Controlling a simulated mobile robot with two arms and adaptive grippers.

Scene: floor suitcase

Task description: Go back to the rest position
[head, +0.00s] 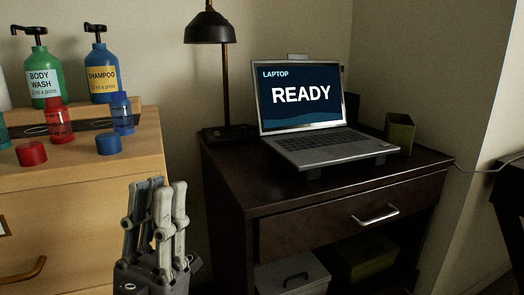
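My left gripper (160,190) rises upright from the bottom edge of the head view, in front of the wooden drawer cabinet (85,215). Its grey fingers point up and stand close together at this angle. No object shows between them, and how far apart the tips are is unclear. It looks clear of the bottles and the desk. My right gripper is out of view.
The cabinet carries a green body wash bottle (45,75), a blue shampoo bottle (102,72), small red (59,125) and blue (122,115) bottles, and loose caps. A dark desk (270,190) at right holds an open laptop (300,100), a lamp (209,28) and a cup (399,132).

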